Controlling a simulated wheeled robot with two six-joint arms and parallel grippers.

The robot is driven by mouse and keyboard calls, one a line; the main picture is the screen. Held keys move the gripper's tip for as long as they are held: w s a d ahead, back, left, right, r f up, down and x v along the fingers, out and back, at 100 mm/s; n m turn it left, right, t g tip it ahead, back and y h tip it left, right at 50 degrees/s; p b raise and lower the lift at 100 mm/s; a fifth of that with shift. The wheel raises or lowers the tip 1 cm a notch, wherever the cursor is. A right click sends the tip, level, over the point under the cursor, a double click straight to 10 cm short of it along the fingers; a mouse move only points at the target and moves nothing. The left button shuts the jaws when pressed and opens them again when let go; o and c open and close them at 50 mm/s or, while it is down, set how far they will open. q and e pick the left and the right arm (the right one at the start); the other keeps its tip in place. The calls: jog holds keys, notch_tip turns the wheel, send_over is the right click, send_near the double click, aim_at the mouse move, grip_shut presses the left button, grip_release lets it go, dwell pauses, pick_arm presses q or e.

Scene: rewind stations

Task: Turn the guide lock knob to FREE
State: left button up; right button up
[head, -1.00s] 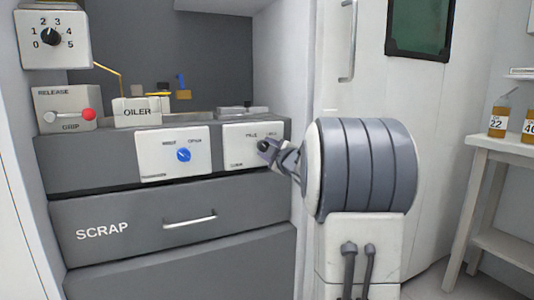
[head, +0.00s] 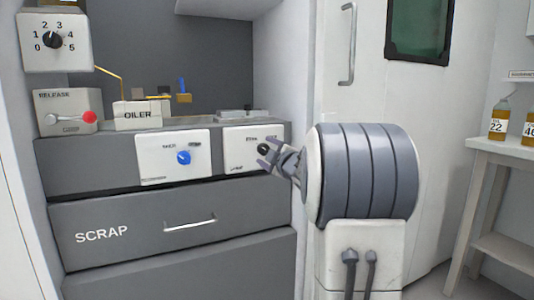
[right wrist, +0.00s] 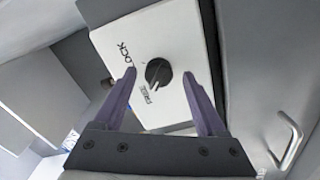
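The guide lock knob (head: 263,149) is a round black knob on a white panel (head: 237,160) at the right of the grey cabinet. The right wrist view shows the knob (right wrist: 158,72) with the words LOCK and FREE on the panel (right wrist: 180,47). A small light mark on the knob's lower side appears to face FREE. My right gripper (head: 267,154) is in front of the panel. In the right wrist view its fingers (right wrist: 159,74) are spread on either side of the knob, with visible gaps; it holds nothing. My left gripper is not in view.
A second white panel with a blue knob (head: 184,157) is left of this one. The SCRAP drawer (head: 150,228) is below. A side table (head: 503,150) stands right.

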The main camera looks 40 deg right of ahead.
jog(key=p+v, duration=0.3)
jog(key=v, duration=0.7)
jog(key=shift+s, duration=0.2)
jog(key=shift+a, duration=0.15)
